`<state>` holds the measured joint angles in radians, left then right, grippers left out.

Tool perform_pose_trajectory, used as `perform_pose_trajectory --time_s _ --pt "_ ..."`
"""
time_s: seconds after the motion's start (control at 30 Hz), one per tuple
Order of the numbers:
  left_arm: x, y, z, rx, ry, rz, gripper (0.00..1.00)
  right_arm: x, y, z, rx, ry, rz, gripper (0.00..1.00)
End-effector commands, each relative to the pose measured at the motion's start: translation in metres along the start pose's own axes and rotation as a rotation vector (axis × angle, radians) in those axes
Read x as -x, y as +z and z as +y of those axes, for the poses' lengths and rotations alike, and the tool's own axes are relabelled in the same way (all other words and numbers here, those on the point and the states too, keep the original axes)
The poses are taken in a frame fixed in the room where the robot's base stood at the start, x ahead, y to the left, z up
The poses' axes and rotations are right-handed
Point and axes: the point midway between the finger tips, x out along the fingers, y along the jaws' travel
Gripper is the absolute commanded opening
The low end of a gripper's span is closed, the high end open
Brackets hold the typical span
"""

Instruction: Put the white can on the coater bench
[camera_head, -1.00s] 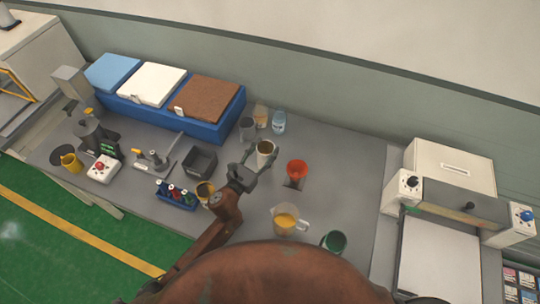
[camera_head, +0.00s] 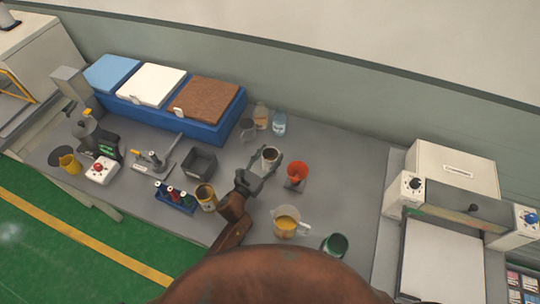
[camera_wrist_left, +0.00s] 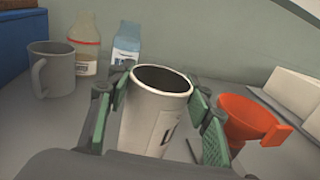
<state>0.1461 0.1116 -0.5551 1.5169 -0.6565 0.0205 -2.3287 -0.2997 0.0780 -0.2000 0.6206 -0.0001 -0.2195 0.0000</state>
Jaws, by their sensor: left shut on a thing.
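The white can (camera_head: 270,155) is an open-topped, light grey-white cylinder near the middle of the long grey bench. My left gripper (camera_head: 264,167) is shut on it. In the left wrist view the can (camera_wrist_left: 154,120) stands between the green-padded fingers (camera_wrist_left: 160,128), slightly tilted in the picture, with a dark inside. Whether its base touches the bench is hidden. The coater bench (camera_head: 384,252) is at the right, carrying a white coating machine (camera_head: 450,172) with a pale flat plate (camera_head: 440,262). My right gripper is not in view.
An orange-red funnel (camera_head: 297,171) stands just right of the can. A beaker of yellow liquid (camera_head: 287,224) and a green-topped can (camera_head: 335,244) are nearer. A grey mug (camera_head: 247,128) and bottles (camera_head: 279,123) stand behind. The bench right of the funnel is clear.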

Motion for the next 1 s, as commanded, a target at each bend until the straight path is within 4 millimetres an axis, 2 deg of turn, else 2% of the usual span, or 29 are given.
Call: perform_pose_trajectory --time_s 0.03,0.07,0.3,0.67,0.77,1.0 --pt "0.0 -0.002 0.0 0.0 0.0 -0.001 0.17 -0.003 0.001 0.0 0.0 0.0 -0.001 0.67" --pt "0.0 -0.002 0.0 0.0 0.0 0.001 0.49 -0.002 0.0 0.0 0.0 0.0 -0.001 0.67" --pt "0.0 -0.001 0.0 0.0 0.0 0.0 0.64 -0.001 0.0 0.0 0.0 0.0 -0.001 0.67" --pt "0.0 0.004 0.0 0.0 0.0 0.0 0.64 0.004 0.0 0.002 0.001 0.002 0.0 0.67" --pt "0.015 0.0 0.002 0.0 0.002 0.002 0.64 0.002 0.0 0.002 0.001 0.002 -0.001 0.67" --pt "0.067 0.0 0.001 0.0 0.002 0.003 0.64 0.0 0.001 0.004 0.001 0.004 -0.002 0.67"
